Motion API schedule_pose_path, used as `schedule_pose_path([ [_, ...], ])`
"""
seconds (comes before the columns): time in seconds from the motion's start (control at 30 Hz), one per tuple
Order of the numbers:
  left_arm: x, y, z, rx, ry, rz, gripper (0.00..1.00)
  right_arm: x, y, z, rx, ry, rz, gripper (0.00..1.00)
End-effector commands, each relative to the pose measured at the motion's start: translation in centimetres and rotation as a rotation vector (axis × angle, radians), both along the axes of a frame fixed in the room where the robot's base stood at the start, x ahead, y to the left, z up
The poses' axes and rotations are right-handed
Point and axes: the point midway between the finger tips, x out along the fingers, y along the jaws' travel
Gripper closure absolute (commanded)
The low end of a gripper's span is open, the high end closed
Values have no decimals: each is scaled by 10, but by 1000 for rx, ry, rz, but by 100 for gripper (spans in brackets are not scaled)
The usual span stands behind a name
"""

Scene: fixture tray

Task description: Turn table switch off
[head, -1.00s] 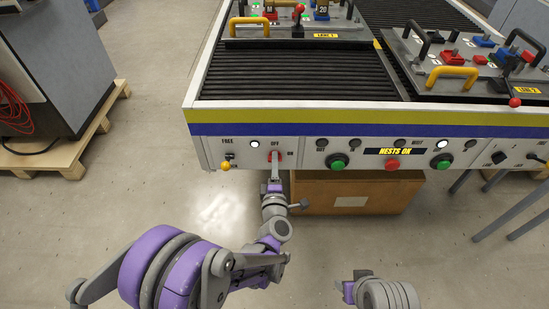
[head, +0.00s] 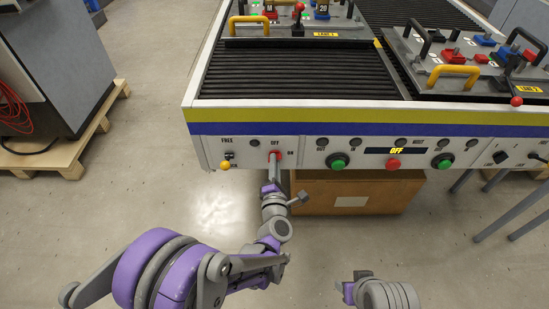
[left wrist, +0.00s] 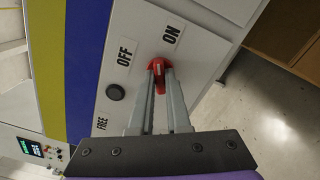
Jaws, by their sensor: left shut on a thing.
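The table switch is a red rotary knob (head: 275,154) on the white front panel, under its OFF label and left of its ON label. In the left wrist view the knob (left wrist: 158,70) carries a small white mark. My left gripper (head: 274,164) reaches up to the panel and is shut on the knob, with one finger on each side in the left wrist view (left wrist: 160,88). The panel display (head: 396,150) reads OFF. The lamp (head: 255,143) beside the switch is dark. Part of my right arm shows at the bottom; its fingers cannot be made out.
A yellow-tipped FREE lever (head: 225,165) is left of the switch. Green (head: 338,161) and red (head: 393,163) buttons are to its right. A cardboard box (head: 350,200) stands under the table. Open floor lies in front.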

Motion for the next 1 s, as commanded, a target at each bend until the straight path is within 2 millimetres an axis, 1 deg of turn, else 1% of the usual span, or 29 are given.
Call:
schedule_pose_path([
  [0.37,0,0,0,-50,1,0,100,0,0,-1,0,0,0,50],
  [0.47,0,0,-1,-163,1,0,100,1,0,-3,0,0,0,50],
  [0.6,0,0,-1,-370,1,-1,100,1,0,-7,0,1,0,50],
  [0.7,0,0,-1,-475,1,-1,100,2,0,-9,0,1,0,50],
  [0.8,0,0,0,-520,1,-1,100,2,0,-9,0,1,0,50],
  [1.0,0,0,0,-524,1,-1,100,2,0,-9,0,1,0,50],
])
